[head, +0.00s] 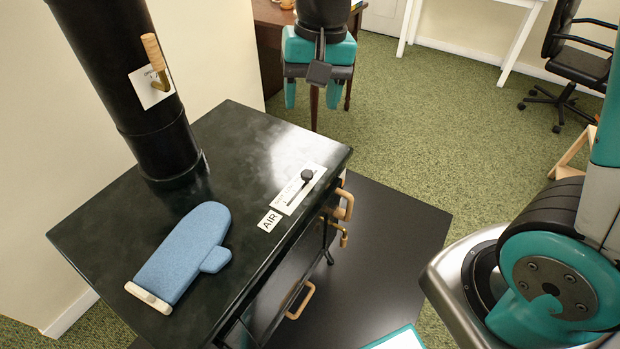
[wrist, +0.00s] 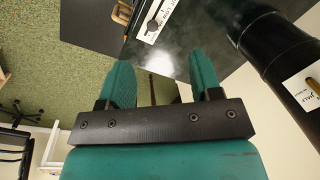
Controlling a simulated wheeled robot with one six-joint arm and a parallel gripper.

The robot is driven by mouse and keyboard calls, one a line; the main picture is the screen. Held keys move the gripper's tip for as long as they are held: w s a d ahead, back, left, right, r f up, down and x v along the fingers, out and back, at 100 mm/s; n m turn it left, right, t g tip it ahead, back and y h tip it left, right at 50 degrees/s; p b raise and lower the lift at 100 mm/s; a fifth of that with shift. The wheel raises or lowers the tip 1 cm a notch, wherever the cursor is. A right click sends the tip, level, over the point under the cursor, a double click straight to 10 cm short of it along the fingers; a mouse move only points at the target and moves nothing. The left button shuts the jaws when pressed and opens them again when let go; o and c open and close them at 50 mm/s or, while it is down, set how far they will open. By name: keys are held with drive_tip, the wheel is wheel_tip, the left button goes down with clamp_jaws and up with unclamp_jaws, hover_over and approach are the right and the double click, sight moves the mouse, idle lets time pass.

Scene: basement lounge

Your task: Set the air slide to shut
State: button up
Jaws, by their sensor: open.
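The air slide is a dark round knob (head: 307,175) on a slot in a white plate (head: 298,190) on the stove top, beside a label reading AIR (head: 270,221). The knob sits near the far end of the slot. In the wrist view the knob (wrist: 152,25) shows at the top, beyond the fingers. My gripper (head: 303,95) is beyond the stove's far edge in the head view, pointing down and apart from the slide. Its two teal fingers (wrist: 160,75) are open with nothing between them. The small print on the plate is too small to read.
A blue oven mitt (head: 187,252) lies on the black stove top (head: 110,232). A black flue pipe (head: 130,85) with a wooden-handled lever (head: 154,55) rises at the back left. Wooden handles (head: 345,204) stick out from the stove front. Green carpet lies beyond.

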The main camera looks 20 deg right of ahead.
sight(307, 173)
drive_tip(key=w+d+f+m+h+b, duration=0.1)
drive_tip(key=w+d+f+m+b, duration=0.1)
drive_tip(key=w+f+m, duration=0.45)
drive_tip(key=shift+n, duration=0.65)
drive_tip(key=f, duration=0.6)
drive_tip(key=f+b, duration=0.1)
drive_tip(key=f, duration=0.5)
drive_tip(key=w+f, duration=0.1)
drive_tip(key=f, duration=0.5)
drive_tip(key=shift+f, duration=0.3)
